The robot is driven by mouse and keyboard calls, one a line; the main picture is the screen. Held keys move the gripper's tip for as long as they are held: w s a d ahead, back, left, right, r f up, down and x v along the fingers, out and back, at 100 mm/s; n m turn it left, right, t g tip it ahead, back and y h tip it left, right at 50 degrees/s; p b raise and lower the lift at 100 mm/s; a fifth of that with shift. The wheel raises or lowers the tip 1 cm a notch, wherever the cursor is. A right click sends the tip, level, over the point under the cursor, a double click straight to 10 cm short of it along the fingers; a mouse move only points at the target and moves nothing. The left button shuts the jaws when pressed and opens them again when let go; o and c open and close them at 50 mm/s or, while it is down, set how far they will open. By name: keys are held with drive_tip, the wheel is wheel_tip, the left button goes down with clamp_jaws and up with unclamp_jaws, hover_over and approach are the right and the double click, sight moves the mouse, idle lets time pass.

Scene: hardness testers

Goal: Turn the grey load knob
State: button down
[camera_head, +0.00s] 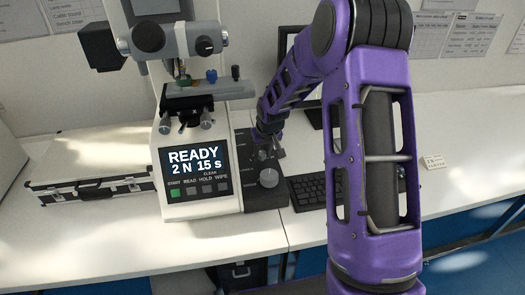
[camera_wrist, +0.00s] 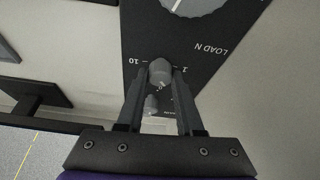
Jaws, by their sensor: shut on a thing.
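The hardness tester (camera_head: 205,185) stands on the white bench, its screen reading READY, 2 N, 15 s. Its dark side panel (camera_wrist: 140,35) bears a small grey knob (camera_wrist: 160,70) and a large round grey dial (camera_wrist: 195,3). The lettering LOAD N lies between them, with 10 and 1 beside the small knob. My gripper (camera_wrist: 159,80) has its two fingertips on either side of the small knob, shut on it. In the head view, the large dial (camera_head: 269,178) shows clear in front of my gripper (camera_head: 265,143), whose fingertips are hard to make out.
A second small grey knob (camera_wrist: 151,104) sits between my fingers, behind the held one. A black keyboard (camera_head: 308,190) lies right of the tester, partly behind my arm. A black-edged case (camera_head: 95,180) lies at left. The front bench is clear.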

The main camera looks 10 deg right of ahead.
drive_tip(key=c, duration=0.5)
unclamp_jaws()
drive_tip(key=shift+c, duration=0.2)
drive_tip(key=v, duration=1.7)
drive_tip(key=shift+r+p, duration=0.15)
drive_tip(key=shift+p, duration=0.3)
drive_tip(key=shift+s, duration=0.15)
